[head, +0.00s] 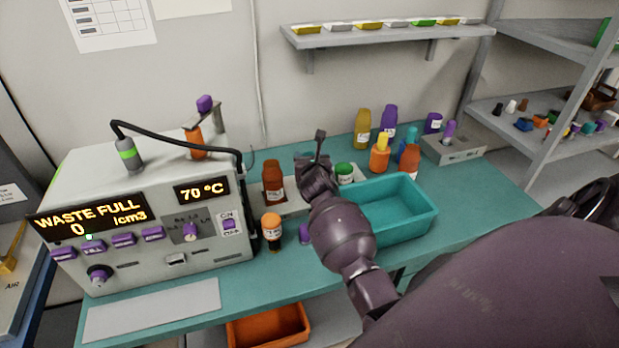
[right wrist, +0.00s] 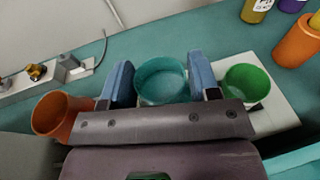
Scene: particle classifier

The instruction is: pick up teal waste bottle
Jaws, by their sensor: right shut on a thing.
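The teal waste bottle (right wrist: 161,82) shows in the right wrist view as an open-topped teal cylinder. My right gripper (right wrist: 160,75) has one blue finger on each side of it and is shut on it. In the head view my right gripper (head: 316,172) is over the bench, between a dark orange bottle (head: 273,181) and a green-topped bottle (head: 344,172), and it hides most or all of the teal bottle. I cannot tell whether the bottle is lifted off its stand. My left gripper is not in view.
A pale stand (right wrist: 275,122) is under the green bottle. The teal bin (head: 413,217) is close on the right, with several bottles behind it. The waste machine (head: 150,215) stands left, with an orange-capped bottle (head: 272,229) beside it. A wall shelf (head: 385,35) is above.

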